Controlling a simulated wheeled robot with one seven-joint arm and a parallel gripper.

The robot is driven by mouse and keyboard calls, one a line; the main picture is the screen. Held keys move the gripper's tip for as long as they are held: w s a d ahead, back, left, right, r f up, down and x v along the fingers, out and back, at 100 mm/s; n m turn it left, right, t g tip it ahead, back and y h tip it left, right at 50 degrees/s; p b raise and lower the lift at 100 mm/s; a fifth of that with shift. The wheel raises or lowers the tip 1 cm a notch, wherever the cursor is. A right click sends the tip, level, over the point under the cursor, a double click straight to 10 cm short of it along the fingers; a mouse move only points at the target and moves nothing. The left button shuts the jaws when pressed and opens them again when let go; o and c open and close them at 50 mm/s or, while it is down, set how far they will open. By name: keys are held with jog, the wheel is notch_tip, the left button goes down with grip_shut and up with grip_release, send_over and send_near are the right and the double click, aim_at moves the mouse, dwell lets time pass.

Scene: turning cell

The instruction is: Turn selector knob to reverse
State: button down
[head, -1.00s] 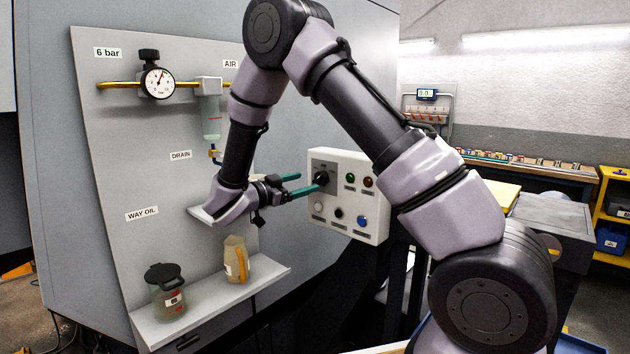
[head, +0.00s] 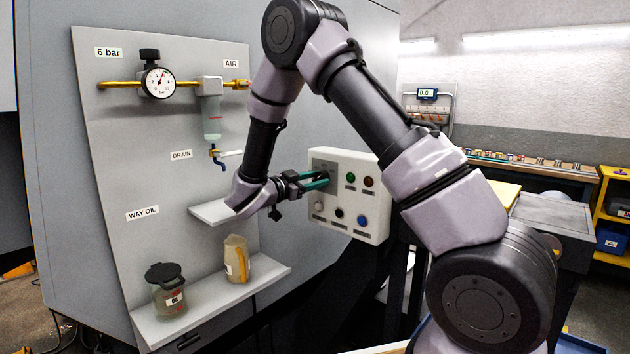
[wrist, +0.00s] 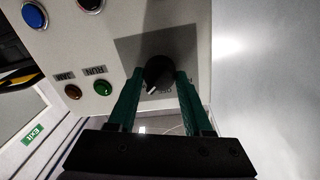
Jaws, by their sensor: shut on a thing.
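The selector knob is black and round with a white pointer mark. In the wrist view the knob (wrist: 158,74) sits on the control panel between the two green fingers of my gripper (wrist: 157,80). The fingers are shut on its sides. The white mark points down and slightly left in that view. Position labels around the knob are mostly hidden or too dark to read. In the head view my gripper (head: 322,179) reaches the upper left of the white control box (head: 374,226), and its fingers hide the knob.
At left, a shelf (head: 200,304) holds a jar (head: 168,297) and a jug (head: 237,260). A drain valve (head: 218,157) hangs above.

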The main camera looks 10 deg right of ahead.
jog(key=shift+n, duration=0.3)
jog(key=n, duration=0.4)
jog(key=shift+n, duration=0.3)
jog(key=n, duration=0.5)
jog(key=shift+f+n+t, duration=0.15)
jog(key=shift+n+t, duration=0.15)
jog(key=shift+t, duration=0.1)
jog(key=n, duration=0.4)
jog(key=shift+n, duration=0.4)
jog(key=shift+n+t, duration=0.5)
jog(key=shift+n, duration=2.1)
jog(key=shift+c, duration=1.6)
grip_release()
